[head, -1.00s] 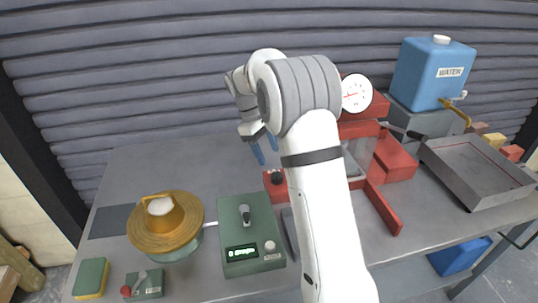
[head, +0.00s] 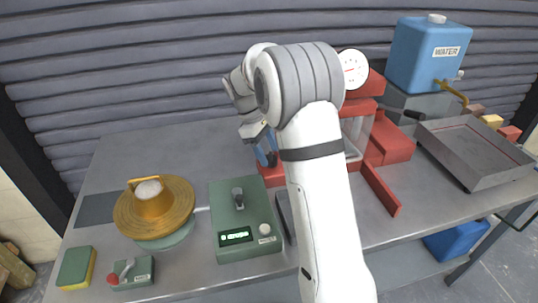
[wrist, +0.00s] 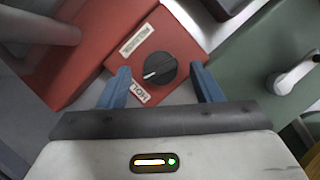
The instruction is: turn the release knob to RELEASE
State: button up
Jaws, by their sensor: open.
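The release knob (wrist: 160,69) is a round black dial with a white pointer line, on a red block (wrist: 188,42). The pointer faces left and slightly down in the wrist view, between the HOLD label (wrist: 139,93) and another label (wrist: 137,42) too small to read surely; it looks nearer HOLD. My gripper (wrist: 161,72) is open, one blue finger to each side of the knob. I cannot tell whether the fingers touch it. In the head view my gripper (head: 265,158) is low over the red block (head: 272,177), and the knob is hidden behind it.
A green box (head: 240,243) with a lit display and a lever stands left of the red block. A brass-coloured funnel piece (head: 180,205) is further left. The red press with a dial (head: 353,69), a grey tray (head: 470,145) and a blue water tank (head: 425,60) stand right. The bench behind is clear.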

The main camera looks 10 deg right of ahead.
jog(key=shift+x, duration=0.75)
jog(key=c, duration=1)
